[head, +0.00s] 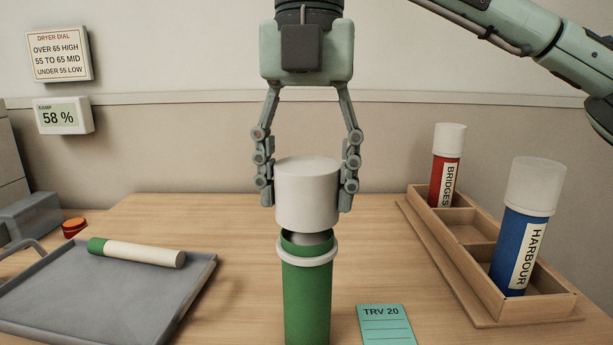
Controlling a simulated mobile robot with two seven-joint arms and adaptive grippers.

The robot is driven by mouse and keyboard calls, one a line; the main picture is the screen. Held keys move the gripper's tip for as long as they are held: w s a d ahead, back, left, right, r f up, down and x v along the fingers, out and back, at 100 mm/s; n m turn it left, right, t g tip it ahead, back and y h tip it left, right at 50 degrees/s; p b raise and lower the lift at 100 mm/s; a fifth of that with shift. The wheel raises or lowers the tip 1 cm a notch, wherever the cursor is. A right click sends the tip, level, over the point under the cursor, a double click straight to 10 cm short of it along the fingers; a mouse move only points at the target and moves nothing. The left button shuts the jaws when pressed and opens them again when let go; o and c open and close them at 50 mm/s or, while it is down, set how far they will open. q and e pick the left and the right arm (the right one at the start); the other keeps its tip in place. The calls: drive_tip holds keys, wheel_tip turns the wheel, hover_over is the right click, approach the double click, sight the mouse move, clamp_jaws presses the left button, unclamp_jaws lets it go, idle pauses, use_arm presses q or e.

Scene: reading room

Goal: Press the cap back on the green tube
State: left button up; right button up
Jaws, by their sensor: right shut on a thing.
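My right gripper (307,203) comes down from above and is shut on the white cap (307,190), one finger on each side. The cap is upright over the mouth of the green tube (306,300). The tube stands upright on the table, with a pale ring just below its rim; its lower end is cut off by the frame. Part of the open mouth, greyish inside, shows under the cap, so the cap is not seated. I cannot tell whether its lower edge touches the rim. My left gripper is not in view.
A wooden rack (455,290) at right holds a red BRIDGES tube (446,170) and a blue HARBOUR tube (520,245), both capped. A grey tray (110,300) at left bears a cream-and-green roll (140,252). A teal TRV 20 card (386,325) lies close right of the green tube.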

sight(306, 210)
drive_tip(key=shift+f, duration=0.55)
drive_tip(key=shift+f+b, duration=0.95)
drive_tip(key=shift+f, duration=0.1)
idle(1.1)
drive_tip(key=o, duration=1)
drive_tip(key=o, duration=0.3)
drive_tip(key=shift+r, duration=0.1)
drive_tip(key=shift+r+p, duration=3.55)
drive_tip(key=shift+r, duration=0.9)
